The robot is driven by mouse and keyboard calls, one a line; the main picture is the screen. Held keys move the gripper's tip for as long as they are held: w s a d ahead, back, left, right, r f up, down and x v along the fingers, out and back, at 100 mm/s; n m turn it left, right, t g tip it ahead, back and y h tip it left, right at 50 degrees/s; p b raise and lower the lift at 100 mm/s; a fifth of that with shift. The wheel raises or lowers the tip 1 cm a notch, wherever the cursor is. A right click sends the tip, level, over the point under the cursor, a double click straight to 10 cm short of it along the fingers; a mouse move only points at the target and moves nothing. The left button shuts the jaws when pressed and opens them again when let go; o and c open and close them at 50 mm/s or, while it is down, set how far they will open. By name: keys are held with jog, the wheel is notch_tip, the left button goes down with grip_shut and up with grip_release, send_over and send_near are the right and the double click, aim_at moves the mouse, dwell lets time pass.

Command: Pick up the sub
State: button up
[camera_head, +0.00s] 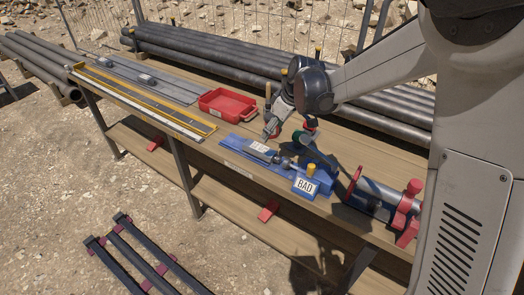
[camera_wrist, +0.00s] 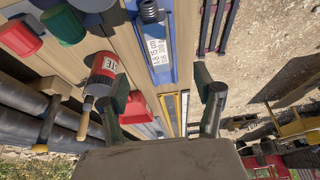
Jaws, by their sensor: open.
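The sub appears to be the grey metal piece (camera_head: 285,161) lying in a blue tray (camera_head: 232,154) on the wooden bench in the head view. In the wrist view its dark threaded end (camera_wrist: 150,11) shows at the top edge, beside a white label on the blue tray (camera_wrist: 170,72). The rest of the sub is out of that view. My gripper (camera_wrist: 160,87) is open with nothing between its fingers. It hangs over the bench, apart from the sub; in the head view its fingertips are hard to make out.
A red can with a brush (camera_wrist: 103,75) stands close to my left finger. Red and green caps (camera_wrist: 60,23) are nearby. A block marked BAD (camera_head: 305,186) sits at the tray's right end. A red tray (camera_head: 222,104) and clamped cylinder (camera_head: 375,198) flank the work area.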

aim_at(261, 148)
jog(key=x, duration=0.7)
jog(key=shift+x, duration=2.6)
jog(key=shift+w+d, duration=0.15)
jog(key=shift+w, duration=0.05)
jog(key=shift+c, duration=0.5)
grip_shut()
jog(key=shift+r, duration=0.15)
